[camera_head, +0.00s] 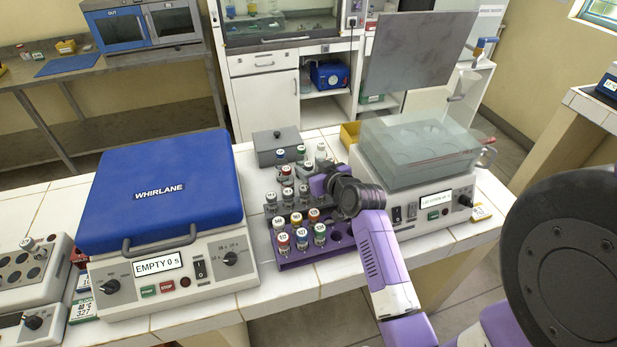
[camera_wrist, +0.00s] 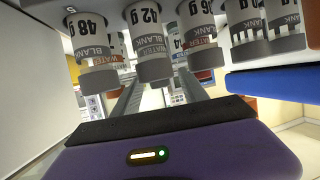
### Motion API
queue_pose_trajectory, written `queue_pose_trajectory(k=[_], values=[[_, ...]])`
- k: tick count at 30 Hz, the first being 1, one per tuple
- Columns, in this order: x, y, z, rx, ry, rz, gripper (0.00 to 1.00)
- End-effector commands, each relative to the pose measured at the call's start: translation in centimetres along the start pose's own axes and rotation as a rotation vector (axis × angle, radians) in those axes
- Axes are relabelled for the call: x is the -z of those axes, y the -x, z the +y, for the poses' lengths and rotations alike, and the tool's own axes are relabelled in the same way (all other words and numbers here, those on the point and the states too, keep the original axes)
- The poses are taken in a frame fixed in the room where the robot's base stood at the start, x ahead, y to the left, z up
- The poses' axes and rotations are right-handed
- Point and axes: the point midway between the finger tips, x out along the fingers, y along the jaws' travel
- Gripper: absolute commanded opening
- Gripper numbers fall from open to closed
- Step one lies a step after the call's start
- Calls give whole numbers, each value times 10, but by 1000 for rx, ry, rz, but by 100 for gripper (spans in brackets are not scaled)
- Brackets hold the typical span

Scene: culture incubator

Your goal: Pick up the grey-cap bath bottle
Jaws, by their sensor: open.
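Several bottles with grey caps stand in a grey rack on the bench; one of them (camera_head: 271,200) is at the rack's left. The wrist view is upside down and shows several grey-capped bottles close up, with labels reading BLANK and WATER; one (camera_wrist: 150,45) is near the middle. I cannot tell which is the bath bottle. My gripper (camera_head: 319,184) is at the right of these bottles, partly hidden by my own wrist. In the wrist view its fingers (camera_wrist: 158,88) are apart, and I see nothing held between them.
A purple rack (camera_head: 292,262) with coloured-cap bottles stands in front. A blue-lidded centrifuge (camera_head: 160,190) is at left. A water bath (camera_head: 430,208) with a clear cover (camera_head: 420,150) stands right of my gripper. A grey box (camera_head: 277,145) is behind the racks.

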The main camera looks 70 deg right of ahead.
Motion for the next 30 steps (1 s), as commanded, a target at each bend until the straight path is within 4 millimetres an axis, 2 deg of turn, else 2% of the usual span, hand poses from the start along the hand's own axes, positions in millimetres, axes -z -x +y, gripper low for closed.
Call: queue_pose_trajectory(k=[4,12,13,18,21,30], values=[[1,-14,1,-2,0,0,51],[0,-17,1,-2,0,2,51],[0,-17,1,-2,0,2,49],[0,-17,1,-1,0,1,16],[0,-17,1,-2,0,1,0],[0,-17,0,-1,0,1,0]])
